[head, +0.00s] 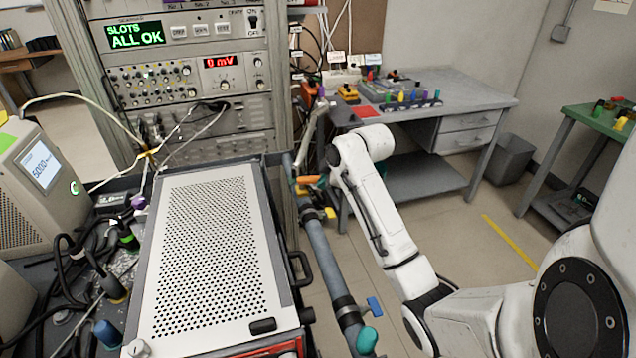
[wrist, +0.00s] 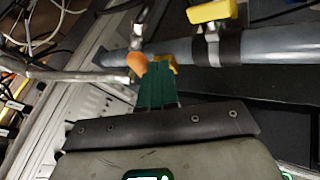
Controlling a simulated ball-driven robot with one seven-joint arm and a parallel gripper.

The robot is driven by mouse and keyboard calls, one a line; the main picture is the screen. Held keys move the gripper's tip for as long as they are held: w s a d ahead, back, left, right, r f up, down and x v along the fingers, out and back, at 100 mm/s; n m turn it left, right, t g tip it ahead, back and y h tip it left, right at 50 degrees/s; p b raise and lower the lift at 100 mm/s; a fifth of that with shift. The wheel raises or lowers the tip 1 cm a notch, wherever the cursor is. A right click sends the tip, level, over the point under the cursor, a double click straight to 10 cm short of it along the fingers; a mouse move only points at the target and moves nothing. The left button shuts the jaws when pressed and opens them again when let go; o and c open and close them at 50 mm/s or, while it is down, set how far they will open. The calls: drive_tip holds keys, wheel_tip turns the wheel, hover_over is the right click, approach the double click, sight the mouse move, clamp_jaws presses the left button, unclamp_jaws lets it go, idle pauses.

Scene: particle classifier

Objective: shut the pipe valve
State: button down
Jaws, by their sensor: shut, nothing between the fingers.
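A grey pipe (head: 322,250) runs along the right side of the perforated box in the head view. It carries a valve with an orange handle (head: 309,180), a yellow part (head: 330,213) below it, and a blue handle (head: 374,306) near its lower end. In the wrist view the pipe (wrist: 275,47) crosses the upper part. My gripper (wrist: 158,66) has green fingers, shut and empty, with tips at the pipe beside the orange piece (wrist: 137,62). A yellow handle (wrist: 212,11) stands to the right. Whether the fingers touch the orange piece, I cannot tell.
The perforated box (head: 210,250) stands left of the pipe, with an instrument rack (head: 190,85) behind it. A grey workbench (head: 455,95) with small tools is at the back right. A green table (head: 590,125) stands at far right. Open floor lies between.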

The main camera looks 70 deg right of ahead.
drive_tip(key=shift+w+d, duration=0.1)
drive_tip(key=shift+d, duration=0.1)
drive_tip(key=shift+w+d+r+n+y+p, duration=0.1)
drive_tip(key=shift+w+d+n+y+p, duration=0.05)
drive_tip(key=shift+d+n, duration=0.25)
drive_tip(key=shift+w+d+r+n+y+p, duration=0.15)
drive_tip(key=shift+d+n, duration=0.15)
drive_tip(key=shift+d, duration=0.25)
drive_tip(key=shift+f, duration=0.1)
